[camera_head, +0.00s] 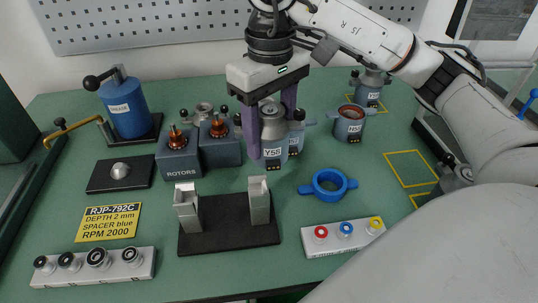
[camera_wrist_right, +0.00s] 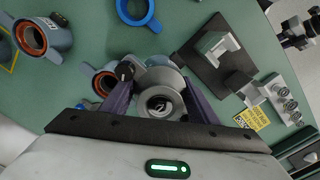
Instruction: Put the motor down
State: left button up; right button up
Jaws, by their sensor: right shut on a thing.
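A grey motor labelled Y58 (camera_head: 274,139) is between the purple fingers of my right gripper (camera_head: 268,128). It is upright in the head view, behind the black fixture (camera_head: 212,238) with two metal posts. I cannot tell whether its base touches the table. In the right wrist view the round top of the motor (camera_wrist_right: 160,104) sits between the closed fingers of the gripper (camera_wrist_right: 158,98). Another grey-blue motor body (camera_head: 296,138) stands right behind it, partly hidden. My left gripper is not in view.
Rotor blocks (camera_head: 178,158) and a blue cylinder (camera_head: 126,108) stand left. A blue ring clamp (camera_head: 328,186) and spacer strip (camera_head: 343,237) lie right of the fixture. Open stators (camera_head: 349,124) stand at the back right.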

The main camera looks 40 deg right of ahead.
aim_at(270, 155)
jog(key=shift+f, duration=2.6)
jog(key=shift+f, duration=0.1)
jog(key=o, duration=1.3)
jog(key=shift+f, duration=0.15)
jog(key=shift+c, duration=0.2)
jog(key=o, duration=0.4)
